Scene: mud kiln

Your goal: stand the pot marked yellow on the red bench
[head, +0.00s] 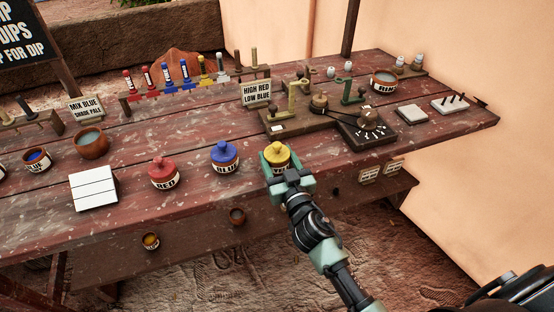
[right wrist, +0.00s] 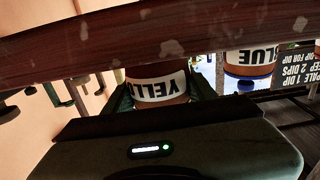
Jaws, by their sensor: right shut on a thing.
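The pot marked yellow (head: 278,156) has a yellow knobbed lid and stands at the front edge of the red bench (head: 120,222), to the right of the blue pot. My right gripper (head: 278,164) is shut around it from the front. In the right wrist view the pot (right wrist: 158,86) shows upside down between the fingers, its label partly readable, close to the bench edge (right wrist: 70,48). Whether its base touches the bench is hidden by the gripper. My left gripper is not in view.
The blue pot (head: 225,157) and red pot (head: 163,172) stand left of the yellow one. A white block (head: 93,188) lies further left.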

